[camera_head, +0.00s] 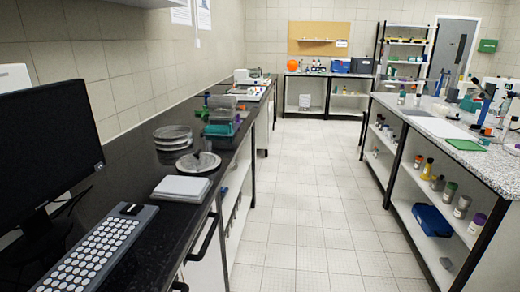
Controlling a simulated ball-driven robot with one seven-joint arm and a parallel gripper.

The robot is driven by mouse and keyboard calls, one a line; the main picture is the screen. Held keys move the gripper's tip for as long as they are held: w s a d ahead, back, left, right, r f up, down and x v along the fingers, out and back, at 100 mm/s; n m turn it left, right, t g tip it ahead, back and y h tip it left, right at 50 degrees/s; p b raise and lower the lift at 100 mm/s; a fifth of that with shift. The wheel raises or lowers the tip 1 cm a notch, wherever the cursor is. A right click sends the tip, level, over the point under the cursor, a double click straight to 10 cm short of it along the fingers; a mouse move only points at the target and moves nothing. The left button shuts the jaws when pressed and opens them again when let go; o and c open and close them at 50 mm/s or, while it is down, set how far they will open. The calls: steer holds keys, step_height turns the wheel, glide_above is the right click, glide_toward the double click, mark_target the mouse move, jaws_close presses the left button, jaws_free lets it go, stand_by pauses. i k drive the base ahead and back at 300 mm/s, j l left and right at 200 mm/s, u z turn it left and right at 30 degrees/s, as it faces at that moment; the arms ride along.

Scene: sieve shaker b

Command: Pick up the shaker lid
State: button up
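A round, flat grey disc with a dark upright piece at its middle (198,162) lies on the black bench top on the left, near its front edge. It looks like the shaker lid, but it is too small to be sure. A stack of round, shallow metal pans or sieves (173,137) stands just behind it to the left. My gripper is not in view.
A black monitor (45,140), a keyboard (100,248) and a pale flat box (181,188) occupy the near bench. Teal and grey items (222,115) stand beyond the disc. The tiled aisle (308,200) is clear between the left bench and the right island (440,128).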

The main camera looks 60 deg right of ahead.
mark_target(198, 162)
steer(key=z, duration=0.75)
steer(key=u, duration=1.6)
steer(key=z, duration=1.6)
steer(key=i+l+u, duration=0.1)
steer(key=u, duration=0.85)
steer(key=l+u, duration=0.35)
steer(key=l, duration=0.3)
steer(key=l+u, duration=0.3)
steer(key=l, duration=0.4)
steer(key=l+u, duration=0.35)
steer(key=l, duration=0.3)
